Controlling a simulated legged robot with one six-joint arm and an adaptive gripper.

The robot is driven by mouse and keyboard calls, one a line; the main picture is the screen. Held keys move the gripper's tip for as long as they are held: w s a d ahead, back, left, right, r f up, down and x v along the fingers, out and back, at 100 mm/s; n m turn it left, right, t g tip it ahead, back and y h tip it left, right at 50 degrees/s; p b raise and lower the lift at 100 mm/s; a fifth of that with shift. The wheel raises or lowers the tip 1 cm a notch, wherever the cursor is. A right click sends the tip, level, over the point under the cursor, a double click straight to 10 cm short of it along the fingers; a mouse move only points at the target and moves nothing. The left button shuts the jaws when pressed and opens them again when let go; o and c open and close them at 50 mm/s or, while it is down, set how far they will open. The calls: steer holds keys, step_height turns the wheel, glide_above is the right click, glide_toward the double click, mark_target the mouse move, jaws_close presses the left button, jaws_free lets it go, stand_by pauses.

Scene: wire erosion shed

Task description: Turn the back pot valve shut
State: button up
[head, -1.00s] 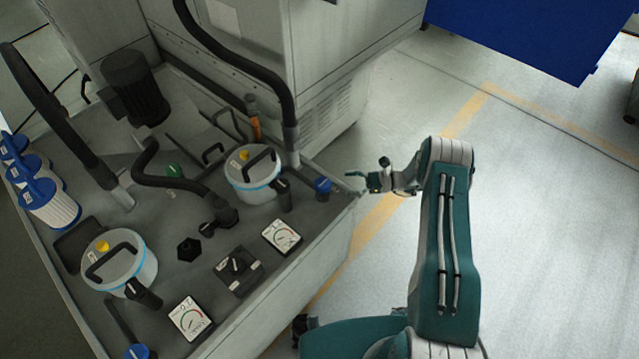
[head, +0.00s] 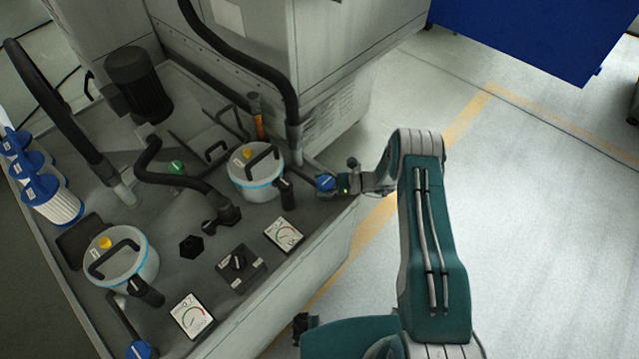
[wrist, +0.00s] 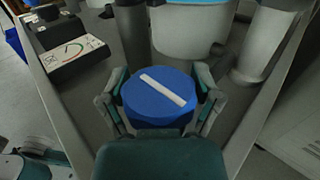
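The back pot valve is a blue round knob (head: 326,183) at the right corner of the tank top, beside the back pot (head: 254,178). In the wrist view the knob (wrist: 150,108) shows a white bar running slantwise, from upper left to lower right. My gripper (wrist: 160,84) is at the knob, with one finger on its left side and one on its right. The fingers are spread wide; whether the pads touch the knob is hard to tell. In the head view my gripper (head: 332,184) partly covers the knob's right side.
A front pot (head: 120,265) with its own blue valve knob (head: 139,350) stands at the lower left. Two dial gauges (head: 285,235) (head: 192,316) and a black switch box (head: 236,264) line the near edge. A thick black hose (head: 270,75) drops behind the back pot. The floor to the right is clear.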

steer(key=c, duration=0.4)
steer(key=shift+m+t, duration=0.3)
steer(key=shift+t, duration=0.2)
steer(key=m+t+h, duration=0.1)
steer(key=m+t, duration=0.1)
steer(key=t, duration=0.1)
steer(key=m+t+h, duration=0.1)
steer(key=m+t, duration=0.1)
steer(key=t, duration=0.1)
steer(key=w+m+t+h, duration=0.1)
steer(key=m+t, duration=0.1)
steer(key=t, duration=0.1)
steer(key=shift+d, duration=0.15)
steer(key=m+t+h, duration=0.4)
steer(key=shift+w+d+t+h, duration=0.2)
steer(key=shift+t+h, duration=0.1)
steer(key=shift+t, duration=0.1)
steer(key=shift+w+d+m+t+h, duration=0.1)
steer(key=shift+m+t+h, duration=0.3)
steer(key=shift+m+h, duration=0.3)
steer(key=shift+w+d+m+t+h, duration=0.1)
steer(key=shift+m+t+h, duration=0.3)
steer(key=shift+m+h, duration=0.3)
steer(key=shift+h, duration=0.4)
